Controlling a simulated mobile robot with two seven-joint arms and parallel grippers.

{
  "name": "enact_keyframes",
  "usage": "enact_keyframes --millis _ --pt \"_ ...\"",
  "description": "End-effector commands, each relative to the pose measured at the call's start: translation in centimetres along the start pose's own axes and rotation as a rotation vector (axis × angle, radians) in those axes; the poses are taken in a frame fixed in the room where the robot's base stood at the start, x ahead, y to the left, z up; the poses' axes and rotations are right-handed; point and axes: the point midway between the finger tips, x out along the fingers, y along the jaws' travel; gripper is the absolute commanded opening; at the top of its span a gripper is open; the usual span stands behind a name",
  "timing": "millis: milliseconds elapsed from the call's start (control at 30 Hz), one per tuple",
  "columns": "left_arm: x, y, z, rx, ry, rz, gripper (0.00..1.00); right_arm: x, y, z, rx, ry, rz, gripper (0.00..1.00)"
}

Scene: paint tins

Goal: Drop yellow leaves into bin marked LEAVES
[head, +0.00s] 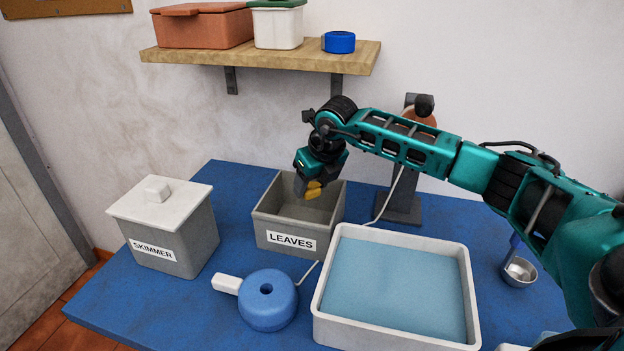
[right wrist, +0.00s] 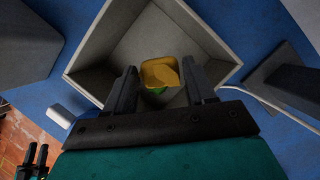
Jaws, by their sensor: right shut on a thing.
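The yellow leaves (right wrist: 160,73) are between the fingers of my right gripper (right wrist: 165,88), which is shut on them. A bit of green shows below them in the right wrist view. In the head view the yellow leaves (head: 313,190) hang at the tip of my right gripper (head: 309,188), above the open grey bin marked LEAVES (head: 292,241). The bin's inside looks empty where it shows; the bin also fills the middle of the right wrist view (right wrist: 105,50). A dark shape at the lower left there looks like my left gripper (right wrist: 34,162), too small to read.
A lidded grey bin marked SKIMMER (head: 175,245) stands left. A white tray of blue water (head: 470,290) is at the front right, beside a blue round float (head: 268,305). A dark stand (head: 403,207) is behind. A small metal cup (head: 519,272) is at the right.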

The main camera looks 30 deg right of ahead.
Motion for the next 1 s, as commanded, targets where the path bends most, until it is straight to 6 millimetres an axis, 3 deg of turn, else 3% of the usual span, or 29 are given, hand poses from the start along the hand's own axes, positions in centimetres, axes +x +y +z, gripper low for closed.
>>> enact_keyframes --millis 100,133,400,733,1000 --pt "0.0 0.0 -0.1 0.000 0.001 0.000 0.43 0.0 0.0 0.0 0.000 0.000 0.000 0.21" --pt "0.0 0.0 -0.1 0.000 0.001 0.000 0.43 0.0 0.0 0.0 0.000 0.000 0.000 0.57" --pt "0.1 0.0 -0.3 0.001 0.006 0.000 0.43 -0.1 0.0 0.0 -0.001 0.000 0.001 0.82" --pt "0.1 -0.1 -0.4 0.001 0.009 -0.001 0.43 -0.5 0.0 0.1 -0.001 -0.002 0.001 0.84" --pt "0.2 -0.1 -0.3 0.001 0.010 -0.002 0.43 -4.7 0.0 0.1 -0.001 -0.004 0.000 0.84"
